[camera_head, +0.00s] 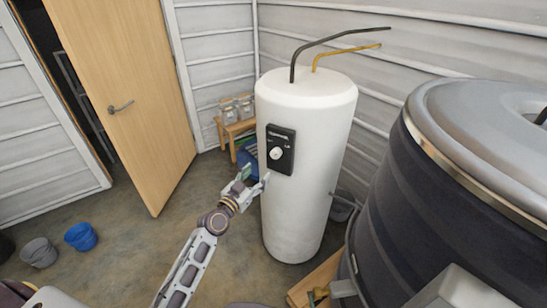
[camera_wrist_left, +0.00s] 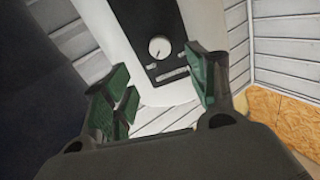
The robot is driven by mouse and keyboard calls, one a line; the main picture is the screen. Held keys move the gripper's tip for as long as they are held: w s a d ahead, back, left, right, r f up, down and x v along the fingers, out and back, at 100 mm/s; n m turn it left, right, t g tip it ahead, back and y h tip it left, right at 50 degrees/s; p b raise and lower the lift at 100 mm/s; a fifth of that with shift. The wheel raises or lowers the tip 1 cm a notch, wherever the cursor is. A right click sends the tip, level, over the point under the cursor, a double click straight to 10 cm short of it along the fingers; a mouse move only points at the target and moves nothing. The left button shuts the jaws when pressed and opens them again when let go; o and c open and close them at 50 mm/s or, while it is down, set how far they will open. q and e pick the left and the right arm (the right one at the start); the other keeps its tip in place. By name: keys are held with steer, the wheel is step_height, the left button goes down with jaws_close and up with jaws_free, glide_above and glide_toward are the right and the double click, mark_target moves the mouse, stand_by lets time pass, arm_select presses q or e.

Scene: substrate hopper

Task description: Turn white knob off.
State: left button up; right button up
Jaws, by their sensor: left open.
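The white knob (camera_head: 276,153) sits on a black control panel (camera_head: 288,140) on the front of a tall white cylindrical tank (camera_head: 305,215). My left gripper (camera_head: 254,181) is just below and left of the panel, apart from the knob. In the left wrist view the knob (camera_wrist_left: 158,47) is a round white dial with a dark mark, ahead of and above the fingertips. The left gripper (camera_wrist_left: 155,95) is open there, its green-padded fingers spread with nothing between them. My right gripper is not in view.
A large dark vat (camera_head: 415,210) with a grey lid fills the right side. A wooden door (camera_head: 130,90) stands ajar at left. Blue (camera_head: 81,236) and grey (camera_head: 39,252) buckets sit on the floor. A small wooden bench (camera_head: 233,128) with jars stands behind the tank.

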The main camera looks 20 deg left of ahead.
mark_target(274, 156)
arm_select(q)
steer(key=shift+p+x, duration=0.5)
steer(key=shift+x, duration=5.9)
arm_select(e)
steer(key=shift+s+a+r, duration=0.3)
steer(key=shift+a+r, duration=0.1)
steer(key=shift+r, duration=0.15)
arm_select(q)
steer(key=shift+c, duration=0.5)
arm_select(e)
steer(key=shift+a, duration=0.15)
arm_select(q)
steer(key=shift+f, duration=0.1)
steer(key=c, duration=0.9)
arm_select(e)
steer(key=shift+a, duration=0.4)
